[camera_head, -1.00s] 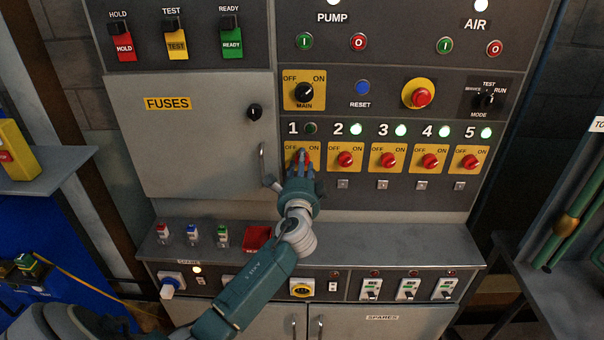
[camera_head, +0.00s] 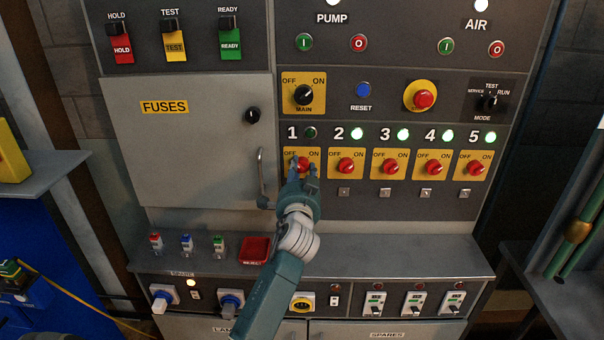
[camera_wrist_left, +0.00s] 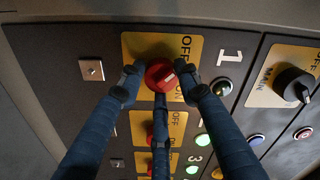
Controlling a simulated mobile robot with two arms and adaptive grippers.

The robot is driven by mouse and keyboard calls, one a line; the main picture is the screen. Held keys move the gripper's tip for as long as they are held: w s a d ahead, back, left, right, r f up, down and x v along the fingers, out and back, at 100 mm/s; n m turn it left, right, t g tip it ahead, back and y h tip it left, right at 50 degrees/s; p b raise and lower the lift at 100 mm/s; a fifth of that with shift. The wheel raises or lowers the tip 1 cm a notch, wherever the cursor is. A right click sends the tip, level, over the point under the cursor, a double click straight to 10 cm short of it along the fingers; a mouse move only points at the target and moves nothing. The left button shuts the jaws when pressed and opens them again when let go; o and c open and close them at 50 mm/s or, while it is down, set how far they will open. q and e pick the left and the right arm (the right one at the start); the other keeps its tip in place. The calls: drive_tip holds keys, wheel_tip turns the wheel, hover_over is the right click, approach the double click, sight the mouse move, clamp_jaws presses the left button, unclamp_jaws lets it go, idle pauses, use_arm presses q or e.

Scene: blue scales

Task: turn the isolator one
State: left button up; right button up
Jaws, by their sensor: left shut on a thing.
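Isolator one is a red knob (camera_head: 303,164) on a yellow OFF/ON plate (camera_head: 316,155), leftmost in the isolator row. My left gripper (camera_head: 303,171) is shut on this knob, its fingers set around it from below. The lamp (camera_head: 311,133) beside the number 1 is dark. I cannot tell the knob's exact angle. My right gripper is not in view.
Red isolator knobs two (camera_head: 346,166), three (camera_head: 387,167), four (camera_head: 433,168) and five (camera_head: 475,168) sit to the right, with lit green lamps above. The black MAIN switch (camera_head: 303,95) is above. A door handle (camera_head: 262,178) is close to the left. A ledge (camera_head: 345,259) runs below.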

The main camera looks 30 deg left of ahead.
use_arm(q)
drive_tip(key=shift+a+f, duration=0.1)
drive_tip(key=shift+a, duration=0.05)
drive_tip(key=o, duration=0.8)
drive_tip(key=shift+c, duration=0.2)
drive_tip(key=o, duration=0.4)
drive_tip(key=shift+s+a, duration=0.15)
drive_tip(key=shift+c, duration=0.2)
drive_tip(key=shift+d, duration=0.2)
drive_tip(key=v, duration=1.2)
drive_tip(key=shift+a, duration=0.2)
drive_tip(key=shift+s+f, duration=0.1)
